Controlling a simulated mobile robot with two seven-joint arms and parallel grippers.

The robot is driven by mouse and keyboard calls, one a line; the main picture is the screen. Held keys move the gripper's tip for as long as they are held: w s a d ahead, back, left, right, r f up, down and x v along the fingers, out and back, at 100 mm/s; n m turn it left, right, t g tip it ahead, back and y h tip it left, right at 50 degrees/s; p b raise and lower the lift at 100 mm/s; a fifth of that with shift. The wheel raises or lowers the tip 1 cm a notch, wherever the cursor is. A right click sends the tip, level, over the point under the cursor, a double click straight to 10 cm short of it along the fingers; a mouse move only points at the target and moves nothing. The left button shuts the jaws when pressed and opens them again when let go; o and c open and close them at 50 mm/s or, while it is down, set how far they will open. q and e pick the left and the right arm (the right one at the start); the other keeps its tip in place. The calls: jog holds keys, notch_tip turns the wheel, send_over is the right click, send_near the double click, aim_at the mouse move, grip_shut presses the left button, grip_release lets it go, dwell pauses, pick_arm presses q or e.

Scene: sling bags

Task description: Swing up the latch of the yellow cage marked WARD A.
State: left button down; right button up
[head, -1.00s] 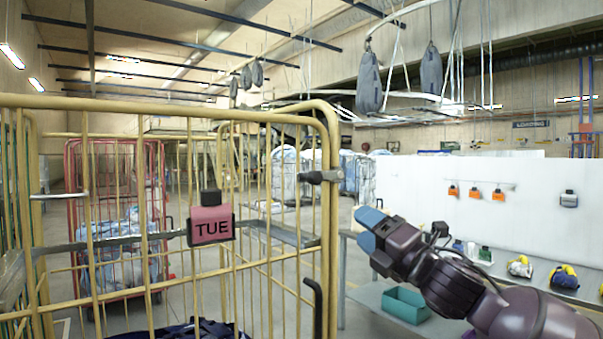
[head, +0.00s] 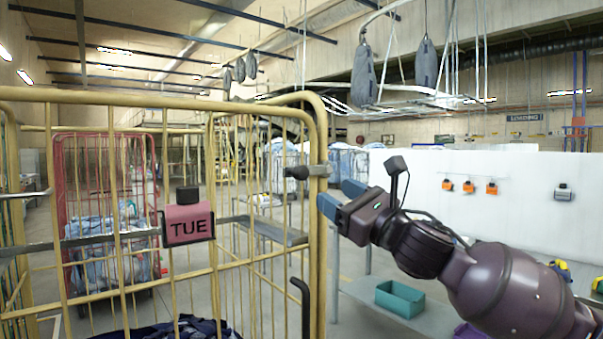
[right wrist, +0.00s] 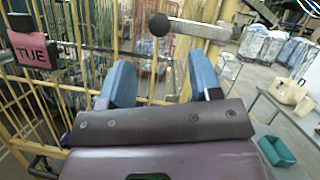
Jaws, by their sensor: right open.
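A yellow cage (head: 322,235) stands close in front at the left. The tag (head: 188,224) on it reads TUE; I see no WARD A mark. Its latch (head: 318,171) is a grey bar with a dark round knob at the right corner post, lying about level. In the right wrist view the latch knob (right wrist: 159,25) shows beyond my fingers, above the gap between them. My right gripper (head: 341,199) is open and empty, just right of the post and a little below the latch. Its two blue fingers show apart in the wrist view (right wrist: 152,84). My left gripper is out of view.
A dark bent handle (head: 304,300) sits lower on the cage near the post. Dark blue cloth (head: 180,328) lies in the cage. A red cage (head: 105,140) stands behind. A white partition (head: 480,205) and a teal bin (head: 400,298) are at the right.

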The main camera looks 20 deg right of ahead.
aim_at(305, 175)
jog(key=p+x, duration=0.1)
jog(key=x, duration=0.9)
jog(key=shift+w+a, duration=0.1)
jog(key=shift+a, duration=0.05)
grip_shut()
